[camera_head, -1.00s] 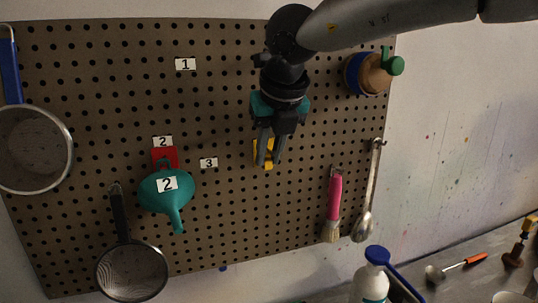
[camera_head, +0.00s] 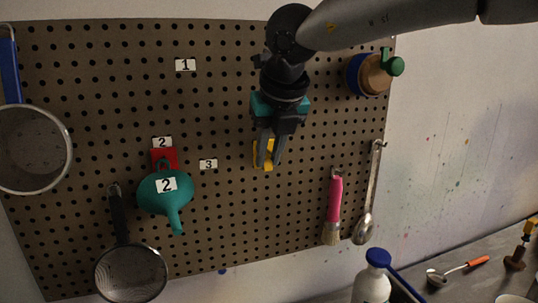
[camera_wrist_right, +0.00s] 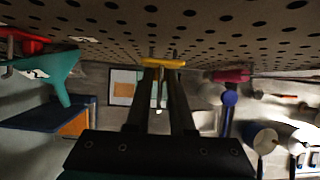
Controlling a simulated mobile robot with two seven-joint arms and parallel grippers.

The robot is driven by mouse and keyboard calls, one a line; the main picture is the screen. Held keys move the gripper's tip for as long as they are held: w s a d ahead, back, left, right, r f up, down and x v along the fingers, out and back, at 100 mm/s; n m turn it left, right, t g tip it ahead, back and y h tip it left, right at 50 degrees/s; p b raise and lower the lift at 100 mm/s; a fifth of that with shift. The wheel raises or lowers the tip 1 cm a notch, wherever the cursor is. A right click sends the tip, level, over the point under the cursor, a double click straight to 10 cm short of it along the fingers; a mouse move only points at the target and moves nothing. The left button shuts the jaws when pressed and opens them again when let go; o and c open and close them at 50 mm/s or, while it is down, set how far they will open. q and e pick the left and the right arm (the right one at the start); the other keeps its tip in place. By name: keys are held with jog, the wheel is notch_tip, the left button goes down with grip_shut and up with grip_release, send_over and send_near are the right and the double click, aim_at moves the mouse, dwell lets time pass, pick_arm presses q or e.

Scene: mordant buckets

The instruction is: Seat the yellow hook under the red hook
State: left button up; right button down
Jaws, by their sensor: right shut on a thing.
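The yellow hook (camera_head: 257,156) is between the fingertips of my right gripper (camera_head: 269,158), in front of the pegboard's middle. The fingers partly hide it in the head view. In the right wrist view the yellow hook (camera_wrist_right: 163,63) lies across the fingertips, close to the board; I cannot tell whether it touches. The red hook (camera_head: 170,154) is on the pegboard to the left, below an upper "2" label. A teal funnel (camera_head: 163,191) with a "2" label hangs from it and covers the board just below. My left gripper is out of view.
The pegboard (camera_head: 225,110) also carries labels "1" (camera_head: 185,64) and "3" (camera_head: 208,164). A strainer (camera_head: 131,272) hangs below left of the funnel. A pink brush (camera_head: 334,205) and a spoon (camera_head: 370,195) hang to the right.

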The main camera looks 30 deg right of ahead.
jog(key=shift+b, duration=0.35)
dwell(0.3)
jog(key=shift+w+d+p, duration=0.25)
jog(key=shift+w+p, duration=0.2)
jog(key=shift+w, duration=0.65)
jog(key=c, duration=0.7)
grip_release()
jog(key=v, duration=1.5)
